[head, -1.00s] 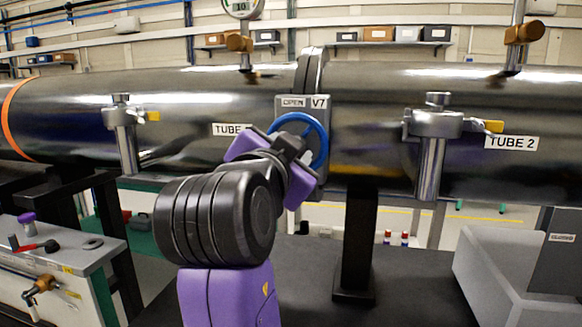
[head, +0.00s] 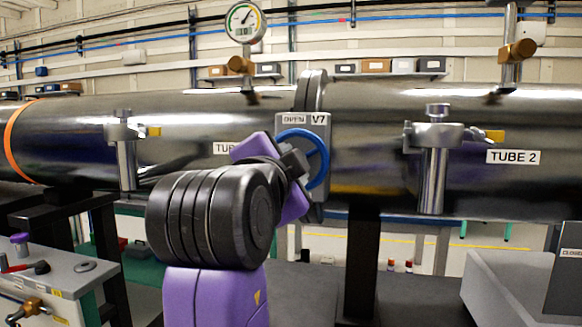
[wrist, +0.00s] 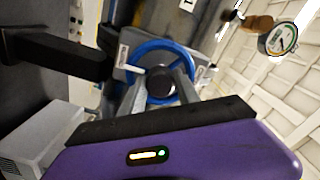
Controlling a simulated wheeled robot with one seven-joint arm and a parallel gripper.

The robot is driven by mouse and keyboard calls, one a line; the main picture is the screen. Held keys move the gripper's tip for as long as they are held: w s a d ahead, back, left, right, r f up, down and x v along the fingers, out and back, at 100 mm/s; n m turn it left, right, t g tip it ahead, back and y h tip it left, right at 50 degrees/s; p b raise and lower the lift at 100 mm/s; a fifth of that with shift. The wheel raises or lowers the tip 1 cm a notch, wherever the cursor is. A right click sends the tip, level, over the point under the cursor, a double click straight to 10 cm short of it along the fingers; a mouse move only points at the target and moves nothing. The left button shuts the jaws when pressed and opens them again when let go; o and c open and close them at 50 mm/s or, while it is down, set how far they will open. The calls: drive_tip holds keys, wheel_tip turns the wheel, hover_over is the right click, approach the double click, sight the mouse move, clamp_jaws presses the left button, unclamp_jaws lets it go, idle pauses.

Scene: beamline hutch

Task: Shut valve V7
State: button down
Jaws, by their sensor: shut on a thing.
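Valve V7 is a grey block (head: 318,124) on the flange between the two steel tubes, with a blue handwheel (head: 322,152) on its front. A label reading OPEN sits beside the V7 label. My gripper (head: 300,165) is at the handwheel, and its purple and black body hides the wheel's left part. In the wrist view the blue handwheel (wrist: 142,55) and its dark hub show beyond the gripper's fingers (wrist: 160,88). The fingers are shut on the wheel; the exact contact is partly hidden.
A pressure gauge (head: 245,22) stands above the left tube. TUBE 2 (head: 470,120) runs right, with a clamp port (head: 435,150). A grey cart (head: 60,285) with small tools is at lower left. A grey bin (head: 505,290) is at lower right. A black support post (head: 362,260) stands below the valve.

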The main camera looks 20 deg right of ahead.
drive_tip(key=shift+f, duration=0.1)
drive_tip(key=c, duration=0.9)
unclamp_jaws()
drive_tip(key=v, duration=0.7)
drive_tip(key=shift+s+a, duration=0.25)
drive_tip(key=shift+s, duration=0.05)
